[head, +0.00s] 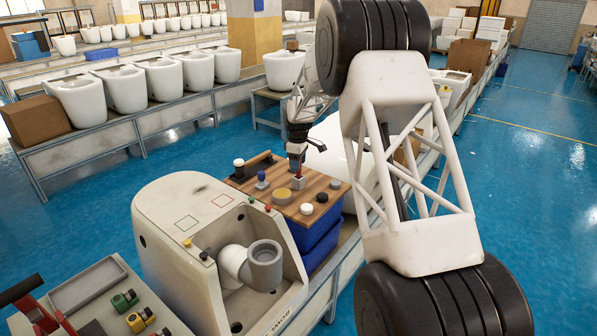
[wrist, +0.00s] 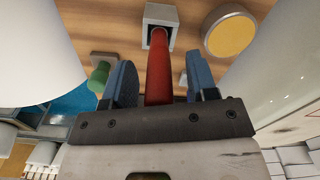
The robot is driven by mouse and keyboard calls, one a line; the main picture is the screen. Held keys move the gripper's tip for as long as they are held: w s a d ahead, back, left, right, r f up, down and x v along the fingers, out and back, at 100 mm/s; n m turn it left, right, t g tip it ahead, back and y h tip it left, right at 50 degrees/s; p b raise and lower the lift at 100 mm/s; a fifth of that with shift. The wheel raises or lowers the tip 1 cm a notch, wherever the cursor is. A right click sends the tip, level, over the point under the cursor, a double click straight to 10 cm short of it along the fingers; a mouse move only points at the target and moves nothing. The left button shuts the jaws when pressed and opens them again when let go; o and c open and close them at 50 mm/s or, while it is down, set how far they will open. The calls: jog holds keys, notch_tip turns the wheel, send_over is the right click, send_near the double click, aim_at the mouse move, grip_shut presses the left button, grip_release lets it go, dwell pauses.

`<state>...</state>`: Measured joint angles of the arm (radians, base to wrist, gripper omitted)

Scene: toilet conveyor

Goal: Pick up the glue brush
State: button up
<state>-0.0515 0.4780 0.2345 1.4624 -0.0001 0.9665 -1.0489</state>
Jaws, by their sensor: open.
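A red handle, likely the glue brush (head: 299,171), stands upright in a small grey square holder (head: 298,183) on a wooden board (head: 318,184). In the wrist view, the red handle (wrist: 159,78) rises from the square holder (wrist: 160,17). My gripper (head: 297,164) is over the board, pointing down at the handle. In the wrist view, my open gripper (wrist: 160,85) has one blue-padded finger on each side of the handle, with gaps visible. The brush's lower end is hidden inside the holder.
A yellow-topped disc (head: 282,196) sits close to the holder. A blue knob (head: 261,177), black-and-white round pieces and a dark-handled tool share the board. Blue crates (head: 318,247) support it.

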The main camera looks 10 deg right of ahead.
jog(key=shift+c, duration=0.5)
grip_shut()
jog(key=shift+r, duration=0.15)
jog(key=shift+r, duration=4.9)
